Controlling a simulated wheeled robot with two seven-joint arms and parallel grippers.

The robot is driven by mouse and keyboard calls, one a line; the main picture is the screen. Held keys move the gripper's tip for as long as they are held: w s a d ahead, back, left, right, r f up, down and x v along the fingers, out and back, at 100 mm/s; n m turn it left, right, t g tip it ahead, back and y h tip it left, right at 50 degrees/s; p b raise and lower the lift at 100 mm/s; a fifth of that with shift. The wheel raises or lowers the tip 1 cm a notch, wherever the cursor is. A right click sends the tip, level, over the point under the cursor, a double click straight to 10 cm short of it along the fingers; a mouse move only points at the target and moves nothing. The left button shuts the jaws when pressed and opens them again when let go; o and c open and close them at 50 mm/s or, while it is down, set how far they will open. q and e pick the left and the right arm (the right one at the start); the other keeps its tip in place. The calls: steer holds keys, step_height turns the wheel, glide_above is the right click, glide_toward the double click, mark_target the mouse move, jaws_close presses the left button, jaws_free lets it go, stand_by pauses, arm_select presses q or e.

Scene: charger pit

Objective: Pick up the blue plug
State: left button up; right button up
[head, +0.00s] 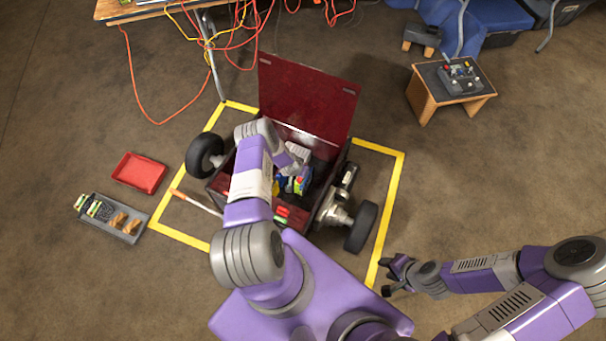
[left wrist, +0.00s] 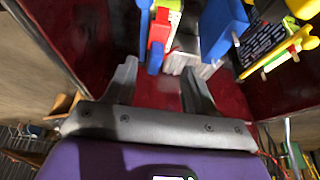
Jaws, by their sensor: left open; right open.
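A blue block-like piece with a short grey prong (left wrist: 222,28), which looks like the blue plug, is in the left wrist view, just beyond and right of my left gripper's right finger. A second, narrower blue piece (left wrist: 145,28) stands beside a red one (left wrist: 158,30) at the top; I cannot tell for certain which is the plug. In the head view, blue (head: 303,182) shows inside the open red box (head: 305,105). My left gripper (left wrist: 160,82) is inside the box, open, with nothing between its fingers. My right gripper (head: 394,275) is open and empty, off to the right above the floor.
The box has dark wheels (head: 361,226) and stands within a yellow floor outline (head: 402,185). A red tray (head: 139,172) and a grey tray (head: 112,218) lie left. A small wooden stool (head: 425,97) with a controller is right. Cables hang from a table at the top.

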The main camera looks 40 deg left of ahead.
arm_select(q)
steer(key=b+x, duration=0.1)
steer(key=x, duration=0.1)
steer(key=b+x, duration=0.1)
steer(key=x, duration=0.2)
steer(key=shift+w+d+b, duration=0.2)
steer(key=shift+d+b, duration=0.05)
steer(key=shift+b, duration=0.1)
steer(key=shift+r, duration=0.1)
jaws_close()
